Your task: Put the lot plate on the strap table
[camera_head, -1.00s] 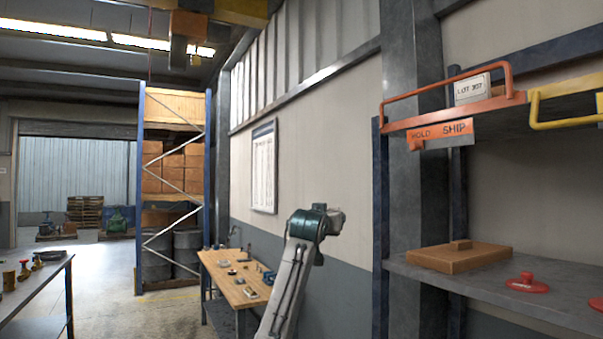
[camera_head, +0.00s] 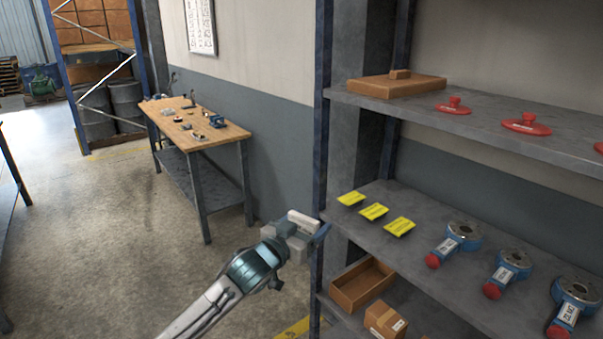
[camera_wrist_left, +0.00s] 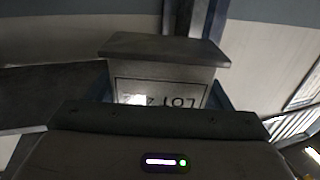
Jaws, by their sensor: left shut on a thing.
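My left gripper (camera_head: 303,236) is shut on the lot plate (camera_head: 303,219), a small pale plate held beside the shelf unit's front post. The right gripper is not in view.
Floor between the tables is clear.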

